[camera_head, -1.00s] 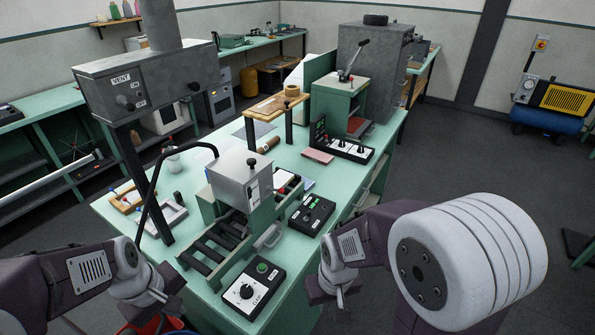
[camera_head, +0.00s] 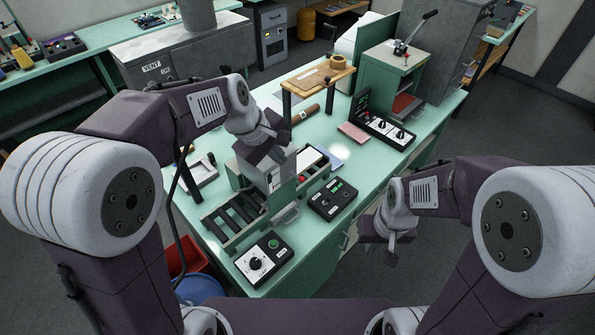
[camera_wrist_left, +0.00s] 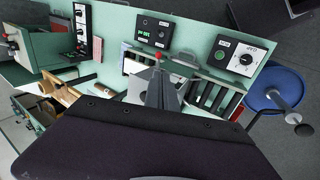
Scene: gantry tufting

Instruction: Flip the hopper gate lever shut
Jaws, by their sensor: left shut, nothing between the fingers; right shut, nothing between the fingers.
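The grey hopper box (camera_head: 262,176) stands over the roller conveyor (camera_head: 232,212) on the green bench. My left gripper (camera_head: 267,152) is shut and reaches over the top of the box, covering much of it in the head view. My right gripper (camera_head: 391,250) is shut and empty, off the bench's front edge.
A dial control box (camera_head: 264,262) and a box with green lights (camera_head: 332,199) stand in front of the conveyor. A press with a hand lever (camera_head: 408,40) stands at the back right.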

